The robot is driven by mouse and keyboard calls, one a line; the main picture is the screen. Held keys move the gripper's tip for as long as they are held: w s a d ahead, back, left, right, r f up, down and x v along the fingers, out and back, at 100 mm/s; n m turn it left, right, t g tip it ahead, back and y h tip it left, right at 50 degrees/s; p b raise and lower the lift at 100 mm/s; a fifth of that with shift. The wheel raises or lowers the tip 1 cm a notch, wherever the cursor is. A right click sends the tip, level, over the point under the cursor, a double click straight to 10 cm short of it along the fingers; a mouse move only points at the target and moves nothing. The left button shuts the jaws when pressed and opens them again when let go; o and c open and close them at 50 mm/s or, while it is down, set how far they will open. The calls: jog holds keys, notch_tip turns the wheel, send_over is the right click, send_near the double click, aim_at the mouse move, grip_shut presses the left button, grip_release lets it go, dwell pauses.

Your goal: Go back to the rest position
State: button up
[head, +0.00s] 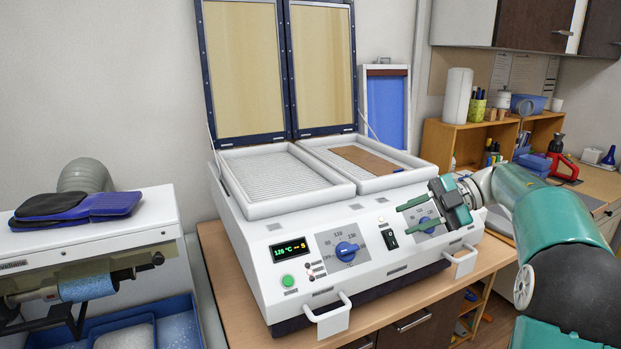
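My gripper (408,214) is in front of the right side of the white forming machine (262,232), near its right blue knob (427,225). Its two green fingers point left and stand apart, with nothing visible between them. I cannot tell whether it touches the knob. The machine has two open lids (240,70) standing upright at its back. A brown sheet (366,160) lies in the right tray; the left tray (285,172) looks empty. The left knob (346,250) sits beside a lit display (290,249).
The machine stands on a wooden bench (395,319), with two white handles (331,315) at its front. A grinding unit with blue insoles (92,208) on top stands at the left. A wooden shelf (472,135) with bottles and tools is at the back right.

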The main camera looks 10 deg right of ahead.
jog(key=w+a+r+m+t+h, duration=0.3)
jog(key=a+r+m+t, duration=0.2)
jog(key=r+t, duration=0.3)
jog(key=w+a+r+m+t+h, duration=0.35)
jog(key=r+m+t, duration=0.25)
jog(key=r+t, duration=0.2)
jog(key=s+f+m+g+h, duration=0.7)
jog(key=s+f+m+h, duration=0.3)
jog(key=s+f+m, duration=0.85)
jog(key=s+a+f+n+g+y, duration=0.1)
jog(key=s+a+f+g, duration=0.1)
jog(key=s+f, duration=0.2)
jog(key=s+a+f+n+g+y, duration=0.2)
jog(key=s+a+f, duration=0.1)
jog(key=s, duration=0.8)
jog(key=shift+a+f+g, duration=0.2)
jog(key=shift+f+g, duration=0.2)
jog(key=shift+f, duration=0.5)
jog(key=shift+o, duration=0.3)
jog(key=shift+w, duration=0.1)
